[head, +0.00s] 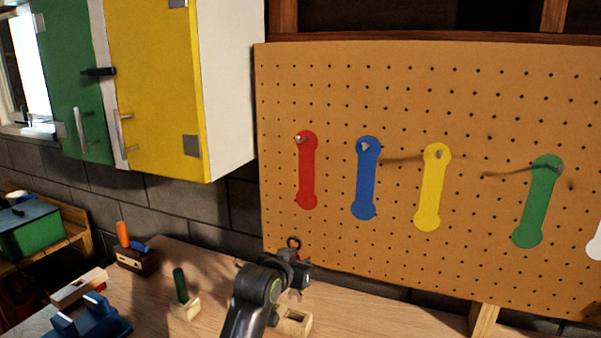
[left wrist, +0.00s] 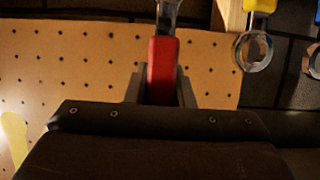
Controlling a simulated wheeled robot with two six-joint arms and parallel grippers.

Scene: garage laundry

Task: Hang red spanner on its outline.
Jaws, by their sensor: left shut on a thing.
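The red spanner (left wrist: 163,66) has a red handle and a metal shank; in the left wrist view it stands between the fingers. My left gripper (left wrist: 161,88) is shut on its handle. In the head view my left gripper (head: 291,265) is above the bench, below and slightly left of the red outline. My right gripper is not in view.
Blue (head: 366,190), yellow (head: 432,195) and green (head: 536,210) outlines with pegs stand to the right. A wooden block (head: 295,322) is beneath the gripper. Green-handled (head: 180,285) and orange-handled (head: 123,234) tools stand at left. Yellow cabinet (head: 155,85) hangs upper left.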

